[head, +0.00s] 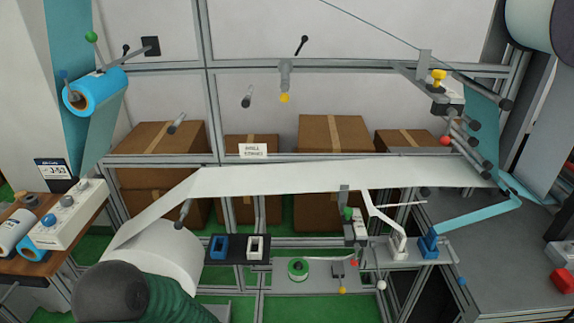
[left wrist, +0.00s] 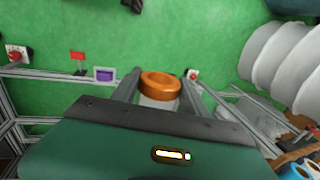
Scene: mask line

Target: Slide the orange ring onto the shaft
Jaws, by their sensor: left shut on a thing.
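My left gripper (left wrist: 160,90) shows in the left wrist view, its two grey fingers closed on the sides of an orange ring (left wrist: 160,80). The ring is held over green floor. In the head view my green left arm comes in at the bottom left, in front of a large white roll (head: 165,250); the gripper and ring are hidden there. I cannot tell which of the several grey rods is the shaft. My right gripper is in neither view.
A white control box (head: 66,215) stands on the wooden table at the left. A metal frame carries a white web (head: 330,177) across the middle. A blue roll (head: 95,92) hangs upper left. Large white rolls (left wrist: 290,60) stand at the right in the left wrist view.

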